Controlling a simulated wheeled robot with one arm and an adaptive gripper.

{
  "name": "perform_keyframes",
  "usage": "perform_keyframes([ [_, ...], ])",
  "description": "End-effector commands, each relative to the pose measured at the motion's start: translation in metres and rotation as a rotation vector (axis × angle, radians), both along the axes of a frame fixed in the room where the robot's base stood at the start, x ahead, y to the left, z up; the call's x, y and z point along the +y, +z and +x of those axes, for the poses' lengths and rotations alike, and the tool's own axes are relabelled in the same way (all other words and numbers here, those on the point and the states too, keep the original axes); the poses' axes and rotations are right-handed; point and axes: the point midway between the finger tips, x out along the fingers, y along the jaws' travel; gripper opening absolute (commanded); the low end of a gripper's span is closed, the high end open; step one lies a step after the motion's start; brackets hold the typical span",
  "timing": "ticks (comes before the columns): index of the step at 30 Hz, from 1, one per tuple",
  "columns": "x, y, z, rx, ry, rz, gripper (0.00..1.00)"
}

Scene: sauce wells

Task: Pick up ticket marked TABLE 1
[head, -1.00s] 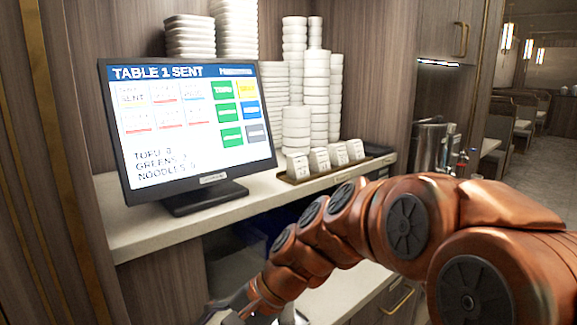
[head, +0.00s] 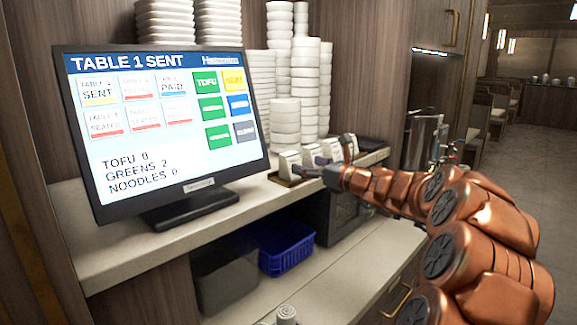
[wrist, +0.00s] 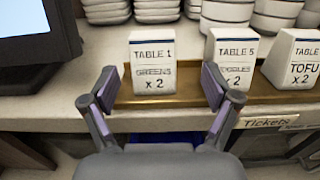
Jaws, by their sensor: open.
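The ticket marked TABLE 1 (wrist: 154,68) is a white block reading GREENS x 2 in the wrist view. It stands upright at the left end of a brass-coloured tray (wrist: 190,99). In the head view the same ticket (head: 289,163) is at the left of the row. My gripper (wrist: 160,86) is open, one finger toward each side of the ticket in the wrist view, the fingers nearer the camera than the ticket. I cannot tell whether either finger touches it. In the head view my gripper (head: 316,166) is at the tray's front, partly hiding the row.
The TABLE 5 ticket (wrist: 231,60) stands just right, close to the right finger. A TOFU x 2 ticket (wrist: 293,60) is further right. The monitor (head: 160,130) is left of the tray. Stacked white bowls (head: 286,110) stand behind. A blue basket (head: 285,247) is below.

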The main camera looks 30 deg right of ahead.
Motion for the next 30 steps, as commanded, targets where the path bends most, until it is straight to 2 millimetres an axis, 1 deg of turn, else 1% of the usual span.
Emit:
perform_keyframes([
  [1, 0.002, 0.000, 0.006, 0.002, 0.002, 0.000, 0.88],
  [7, 0.008, 0.000, 0.022, 0.004, 0.001, -0.002, 0.88],
  [12, 0.019, 0.001, 0.043, 0.005, 0.002, -0.003, 0.88],
  [15, 0.020, 0.001, 0.053, 0.002, 0.001, -0.004, 0.88],
  [19, 0.022, 0.001, 0.060, 0.002, 0.001, -0.004, 0.88],
  [25, 0.022, 0.000, 0.060, 0.002, 0.000, -0.004, 0.88],
  [26, 0.022, 0.000, 0.060, 0.002, 0.001, -0.005, 0.86],
  [30, 0.022, 0.000, 0.060, 0.002, 0.001, -0.004, 0.72],
])
